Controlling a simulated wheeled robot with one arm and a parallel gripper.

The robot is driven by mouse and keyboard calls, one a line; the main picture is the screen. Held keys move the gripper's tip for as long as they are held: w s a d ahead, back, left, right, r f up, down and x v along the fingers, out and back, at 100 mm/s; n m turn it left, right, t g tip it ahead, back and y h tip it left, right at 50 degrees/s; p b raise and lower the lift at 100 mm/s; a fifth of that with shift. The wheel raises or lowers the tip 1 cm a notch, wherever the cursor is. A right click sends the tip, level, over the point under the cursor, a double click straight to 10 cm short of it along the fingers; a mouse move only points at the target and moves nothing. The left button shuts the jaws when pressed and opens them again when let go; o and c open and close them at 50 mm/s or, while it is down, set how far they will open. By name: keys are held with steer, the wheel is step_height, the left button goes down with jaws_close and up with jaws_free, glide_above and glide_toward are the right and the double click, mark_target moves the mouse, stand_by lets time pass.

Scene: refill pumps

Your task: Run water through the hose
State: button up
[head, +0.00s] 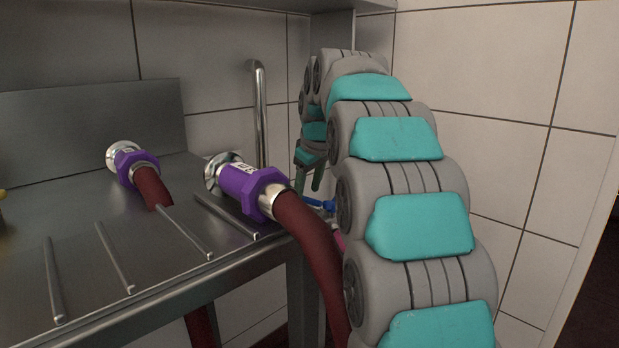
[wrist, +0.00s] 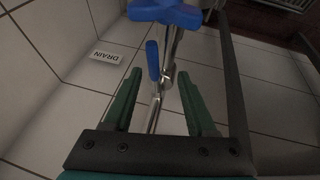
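My gripper (wrist: 159,76) is open, its two green fingers apart. In the wrist view a blue lever (wrist: 152,60) on a metal pipe (wrist: 168,75) shows between the fingertips; I cannot tell how far beyond them it is. A larger blue handle (wrist: 166,13) is at the top. In the head view my gripper (head: 310,172) points down beside the counter, with a blue part (head: 321,204) below it. A dark red hose (head: 310,245) with a purple coupling (head: 245,184) lies over the counter edge. A second hose (head: 151,186) has a purple coupling (head: 130,163) further left.
The steel counter (head: 110,225) has raised bars on top. A bent metal pipe (head: 260,110) rises behind it. A DRAIN label (wrist: 92,57) is on the tiles at left in the wrist view. My arm hides much of the area right of the counter.

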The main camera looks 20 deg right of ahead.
steer(key=shift+s+a+r+m+t+h+p, duration=0.1)
steer(key=shift+s+r+m+t+h+p, duration=0.45)
steer(key=shift+m, duration=1.1)
steer(key=shift+s+a+r+m+t+h+p, duration=0.15)
steer(key=shift+s+r+m+t+h+p, duration=0.4)
steer(key=shift+m, duration=1.15)
steer(key=shift+s+a+r+m+t+h+p, duration=0.1)
steer(key=shift+s+r+m+t+h+p, duration=0.4)
steer(key=shift+m, duration=1.15)
steer(key=shift+w+r, duration=0.1)
steer(key=shift+r, duration=0.2)
